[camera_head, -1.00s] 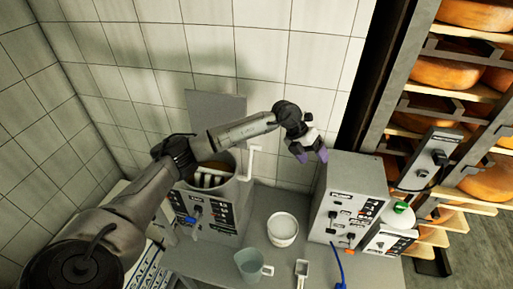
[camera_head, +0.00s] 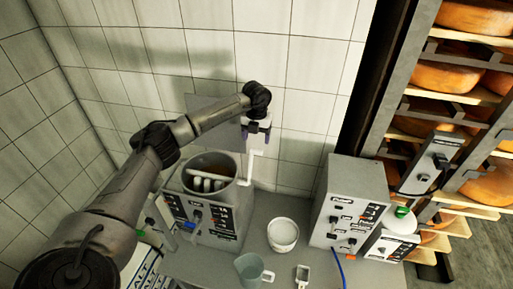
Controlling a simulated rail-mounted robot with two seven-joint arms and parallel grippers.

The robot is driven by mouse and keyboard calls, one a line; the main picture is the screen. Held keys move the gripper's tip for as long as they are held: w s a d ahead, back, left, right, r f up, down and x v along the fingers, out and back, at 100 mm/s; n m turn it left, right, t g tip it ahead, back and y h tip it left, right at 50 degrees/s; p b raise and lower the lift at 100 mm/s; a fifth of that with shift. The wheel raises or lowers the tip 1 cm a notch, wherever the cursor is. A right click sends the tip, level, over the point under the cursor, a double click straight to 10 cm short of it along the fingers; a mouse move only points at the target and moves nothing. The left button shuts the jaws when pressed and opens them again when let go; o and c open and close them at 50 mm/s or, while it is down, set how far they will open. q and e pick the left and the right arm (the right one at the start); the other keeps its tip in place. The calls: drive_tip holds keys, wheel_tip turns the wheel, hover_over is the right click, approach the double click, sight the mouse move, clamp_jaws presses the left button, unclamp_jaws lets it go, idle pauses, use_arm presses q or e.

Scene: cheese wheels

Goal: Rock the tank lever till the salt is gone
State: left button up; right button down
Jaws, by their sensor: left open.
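The tank (camera_head: 172,180) is a grey round vessel open at the top, with pale bars and brownish liquid inside. A white bent lever (camera_head: 251,172) rises at its right side, with a short crosspiece at its top. My left gripper (camera_head: 257,137) is open and points down just above the lever's top. I cannot tell whether its fingers touch the lever. No salt can be made out inside the tank. My right gripper is not in view.
A white bucket (camera_head: 283,230), a grey-green jug (camera_head: 248,267) and a small white scoop (camera_head: 302,275) stand on the grey table (camera_head: 225,258). A grey control box (camera_head: 345,200) stands at the right, before racks of cheese wheels (camera_head: 455,62). A tiled wall is behind.

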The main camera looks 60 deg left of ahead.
use_arm(q)
drive_tip(key=shift+f+p, duration=0.3)
drive_tip(key=shift+f, duration=2.65)
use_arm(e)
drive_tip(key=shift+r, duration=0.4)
use_arm(q)
drive_tip(key=shift+c, duration=0.4)
